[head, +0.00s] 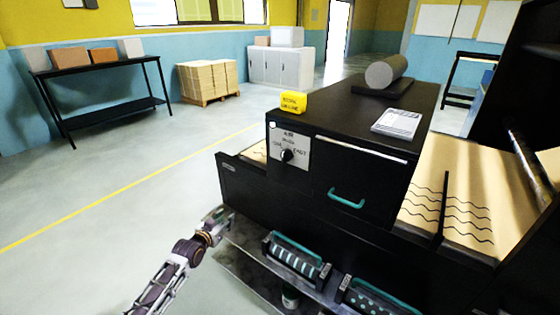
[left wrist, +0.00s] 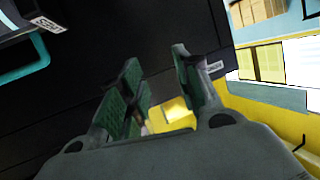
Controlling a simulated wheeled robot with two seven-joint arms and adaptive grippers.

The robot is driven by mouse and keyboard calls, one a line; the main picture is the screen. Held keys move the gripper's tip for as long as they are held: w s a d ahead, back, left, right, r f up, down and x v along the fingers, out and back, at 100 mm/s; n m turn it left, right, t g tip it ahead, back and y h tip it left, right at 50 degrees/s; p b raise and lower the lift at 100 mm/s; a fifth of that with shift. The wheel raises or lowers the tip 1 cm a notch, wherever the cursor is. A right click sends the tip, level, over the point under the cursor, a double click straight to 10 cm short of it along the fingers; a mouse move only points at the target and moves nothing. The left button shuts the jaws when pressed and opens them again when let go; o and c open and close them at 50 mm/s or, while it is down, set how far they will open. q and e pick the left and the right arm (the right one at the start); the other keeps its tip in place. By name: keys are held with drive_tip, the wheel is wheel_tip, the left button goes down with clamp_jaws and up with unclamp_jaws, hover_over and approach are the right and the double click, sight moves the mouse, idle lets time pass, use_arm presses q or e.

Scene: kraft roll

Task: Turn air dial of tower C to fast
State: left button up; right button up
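The air dial (head: 287,156) is a black knob on a white panel (head: 303,149) on the front of a black cabinet (head: 258,190), at its upper left. Lettering around the knob includes FAST at the right; which way the knob points is too small to tell. My left gripper (head: 218,216) is low at the cabinet's lower left, below and left of the dial and apart from it. My right gripper is not in view.
A drawer (head: 228,160) stands partly out left of the panel. A teal handle (head: 346,199) juts from the front. A low shelf (head: 255,262) with teal-handled rollers (head: 295,258) sticks out below. A yellow block (head: 293,102) sits on top above the dial. Floor at left is clear.

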use_arm(q)
drive_tip(key=s+d+r+m+t+h, duration=0.1)
drive_tip(key=d+r+h, duration=0.1)
drive_tip(key=d+r, duration=0.35)
drive_tip(key=d+r+h, duration=0.1)
drive_tip(key=d+r, duration=0.1)
drive_tip(key=r, duration=0.7)
drive_tip(key=m+h, duration=0.2)
drive_tip(key=h, duration=0.2)
approach(282, 157)
drive_tip(key=v, duration=0.5)
drive_tip(key=shift+s+d+r, duration=0.1)
drive_tip(key=shift+s+r, duration=0.1)
drive_tip(key=shift+r, duration=0.1)
drive_tip(key=shift+w, duration=0.15)
drive_tip(key=shift+f+p+x, duration=0.15)
drive_tip(key=shift+p+x, duration=0.25)
drive_tip(key=shift+x, duration=3)
drive_tip(key=shift+f+p+x, duration=0.1)
drive_tip(key=shift+p+x, duration=0.3)
drive_tip(key=shift+x, duration=3)
drive_tip(key=shift+c, duration=0.5)
clamp_jaws()
